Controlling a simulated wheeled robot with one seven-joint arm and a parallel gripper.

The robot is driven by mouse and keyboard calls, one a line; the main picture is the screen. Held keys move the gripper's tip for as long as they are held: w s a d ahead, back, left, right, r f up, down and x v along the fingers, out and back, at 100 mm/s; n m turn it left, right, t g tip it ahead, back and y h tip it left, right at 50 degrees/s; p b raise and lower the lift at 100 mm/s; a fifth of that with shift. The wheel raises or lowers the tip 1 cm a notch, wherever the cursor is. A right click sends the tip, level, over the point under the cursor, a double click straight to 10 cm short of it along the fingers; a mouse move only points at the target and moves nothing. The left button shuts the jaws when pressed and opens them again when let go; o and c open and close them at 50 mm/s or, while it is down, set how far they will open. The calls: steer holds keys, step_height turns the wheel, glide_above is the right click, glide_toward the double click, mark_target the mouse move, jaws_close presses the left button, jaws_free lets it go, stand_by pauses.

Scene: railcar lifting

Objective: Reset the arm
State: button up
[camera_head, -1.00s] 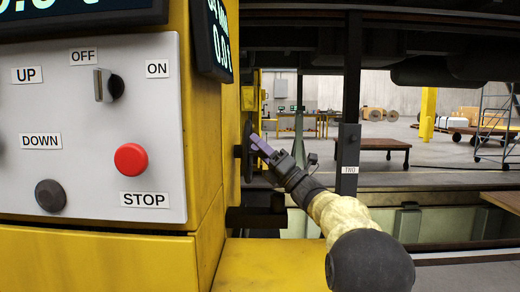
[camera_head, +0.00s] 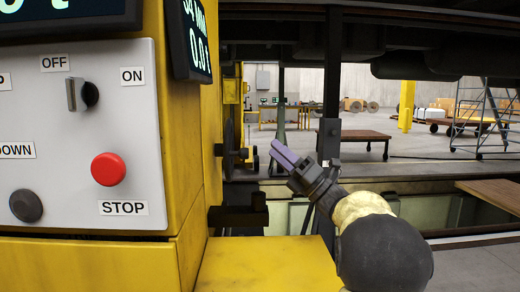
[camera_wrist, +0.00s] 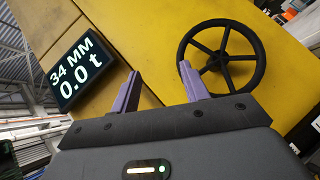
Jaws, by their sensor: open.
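My gripper (camera_head: 284,154) is in the head view, right of the yellow machine, with its purple fingers pointing up and to the left. In the wrist view its two purple fingers (camera_wrist: 158,84) stand apart with nothing between them. The gripper is open and empty. A black handwheel (camera_wrist: 222,58) with spokes is on the yellow machine side beyond the right finger in the wrist view. In the head view the wheel (camera_head: 229,145) shows nearly edge-on, left of the gripper and apart from it.
A yellow machine (camera_head: 200,100) carries a grey control panel (camera_head: 110,130) with a red stop button (camera_head: 108,169) and a knob (camera_head: 80,94). A display (camera_wrist: 80,72) reads 34 MM and 0.0 t. A dark post (camera_head: 331,90) and a wooden cart (camera_head: 352,136) stand beyond my arm.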

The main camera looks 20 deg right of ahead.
steer(key=shift+s+d, duration=0.65)
steer(key=shift+d, duration=0.1)
step_height(320, 180, up, 34)
steer(key=p, duration=3.4)
